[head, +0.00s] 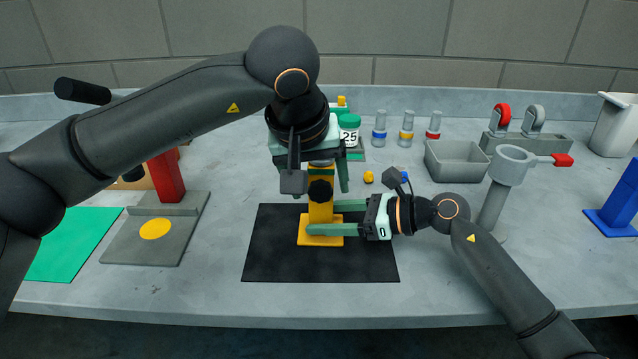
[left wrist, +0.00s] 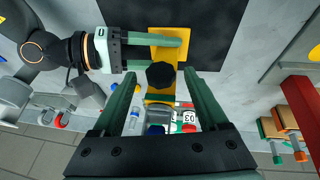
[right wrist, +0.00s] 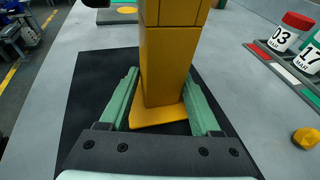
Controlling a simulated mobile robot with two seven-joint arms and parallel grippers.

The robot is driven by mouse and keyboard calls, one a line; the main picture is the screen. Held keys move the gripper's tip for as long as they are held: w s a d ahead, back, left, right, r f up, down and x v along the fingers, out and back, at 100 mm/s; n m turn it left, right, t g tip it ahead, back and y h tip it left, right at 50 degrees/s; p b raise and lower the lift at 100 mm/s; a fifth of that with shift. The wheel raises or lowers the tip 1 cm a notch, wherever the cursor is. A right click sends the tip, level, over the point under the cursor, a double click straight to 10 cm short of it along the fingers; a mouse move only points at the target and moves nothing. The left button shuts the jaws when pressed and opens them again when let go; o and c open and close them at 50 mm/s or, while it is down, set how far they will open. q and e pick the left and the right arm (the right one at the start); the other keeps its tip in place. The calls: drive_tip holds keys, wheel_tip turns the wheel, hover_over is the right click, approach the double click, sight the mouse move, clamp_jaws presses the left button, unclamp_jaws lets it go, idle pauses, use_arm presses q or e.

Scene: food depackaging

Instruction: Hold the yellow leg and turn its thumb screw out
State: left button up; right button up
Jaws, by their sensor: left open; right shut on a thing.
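The yellow leg (head: 320,212) stands upright on a black mat (head: 268,262), its flat foot (head: 320,241) on the mat. The black thumb screw (head: 320,190) sits on the leg's front. It also shows in the left wrist view (left wrist: 160,75). My right gripper (head: 323,217) is shut on the leg low down, one finger on each side, as the right wrist view (right wrist: 160,85) shows. My left gripper (left wrist: 160,72) is open, pointing down from above, its fingers on either side of the thumb screw and apart from it. My left arm hides the leg's top in the head view.
Behind stand a green-capped jar (head: 349,124), several small vials (head: 406,130) and a grey bin (head: 460,162). A yellow knob (head: 368,177) lies near my right wrist. A grey post (head: 497,195) stands right of it. A grey board (head: 150,248) and green mat (head: 70,250) lie left.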

use_arm(q)
drive_tip(key=shift+w+f, duration=0.15)
drive_tip(key=shift+f, duration=0.25)
drive_tip(key=shift+c, duration=0.3)
clamp_jaws()
